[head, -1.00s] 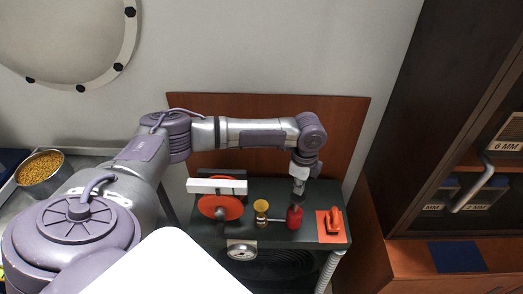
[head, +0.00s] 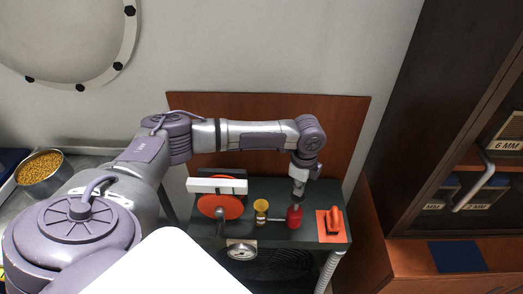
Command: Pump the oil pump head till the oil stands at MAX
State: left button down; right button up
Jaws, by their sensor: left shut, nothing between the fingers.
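The red oil pump (head: 294,217) stands on the dark green machine top, in the right half of it. My left gripper (head: 298,190) points straight down over the pump, with its tip at or just above the pump's top. It is shut with nothing between the fingers. Whether it touches the pump head is too small to tell, as the gripper hides the head. A small yellow-capped glass (head: 261,211) stands left of the pump, joined to it by a thin pipe. Its oil level and MAX mark cannot be read. My right gripper is not in view.
An orange-red wheel (head: 221,206) with a white bar (head: 217,186) stands at left. A red switch lever (head: 335,221) sits on an orange plate at right. A round gauge (head: 241,251) is on the front. A dark cabinet (head: 420,130) rises at right.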

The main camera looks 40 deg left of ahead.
aim_at(297, 197)
pick_arm(q)
jog(key=shift+f+b, duration=0.65)
jog(key=shift+f, duration=1.45)
jog(key=shift+r, duration=0.1)
notch_tip(297, 197, up, 5)
jog(key=p, duration=0.5)
jog(key=shift+p, duration=0.3)
jog(key=shift+f, duration=0.2)
